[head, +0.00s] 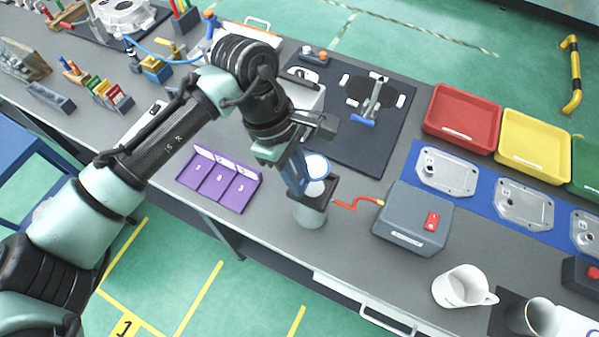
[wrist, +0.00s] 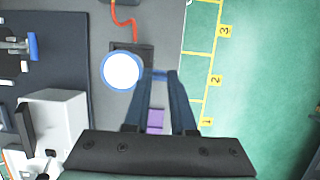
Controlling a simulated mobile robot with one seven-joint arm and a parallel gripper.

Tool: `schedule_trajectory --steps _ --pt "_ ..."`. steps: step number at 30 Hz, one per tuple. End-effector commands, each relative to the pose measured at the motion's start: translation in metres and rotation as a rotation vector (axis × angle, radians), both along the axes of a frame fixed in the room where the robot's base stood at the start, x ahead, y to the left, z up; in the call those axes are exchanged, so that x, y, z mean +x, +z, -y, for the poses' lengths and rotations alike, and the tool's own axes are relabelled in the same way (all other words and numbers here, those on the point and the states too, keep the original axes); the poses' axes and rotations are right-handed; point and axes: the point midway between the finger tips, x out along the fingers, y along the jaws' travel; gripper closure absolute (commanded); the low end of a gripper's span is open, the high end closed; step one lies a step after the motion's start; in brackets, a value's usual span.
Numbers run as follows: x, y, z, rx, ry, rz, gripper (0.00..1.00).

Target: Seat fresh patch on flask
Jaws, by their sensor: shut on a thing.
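The patch (head: 316,166) is a white disc with a blue rim. In the wrist view the patch (wrist: 122,71) lies just left of the fingertips, and a small blue tab at its edge sits between them. My gripper (head: 302,188) is shut on this tab; its fingers also show in the wrist view (wrist: 159,78). The flask (head: 311,215) is a pale cylinder with a dark square top, standing on the bench. In the wrist view its dark top (wrist: 146,52) is partly hidden behind the patch. The patch appears above the flask top; I cannot tell whether they touch.
A red hose (head: 345,206) runs from the flask to a grey box (head: 411,219) at its right. A purple numbered tray (head: 237,193) lies left of the flask. A white mug (head: 461,287) stands at the front right. Red (head: 461,118) and yellow (head: 533,141) trays stand behind.

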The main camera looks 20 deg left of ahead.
Motion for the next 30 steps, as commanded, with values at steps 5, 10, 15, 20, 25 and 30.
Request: schedule_trajectory --steps 5,10,15,20,25,30 --pt "0.0 -0.008 0.001 -0.003 0.002 -0.001 1.0" --pt "0.0 -0.026 0.001 -0.003 0.001 0.0 1.0" --pt "0.0 -0.042 0.001 -0.003 0.001 0.0 1.0" --pt "0.0 -0.052 0.001 -0.003 0.001 0.0 1.0" --pt "0.0 -0.057 0.0 -0.001 0.001 0.0 1.0" --pt "0.0 -0.058 0.0 -0.001 0.0 0.0 1.0"
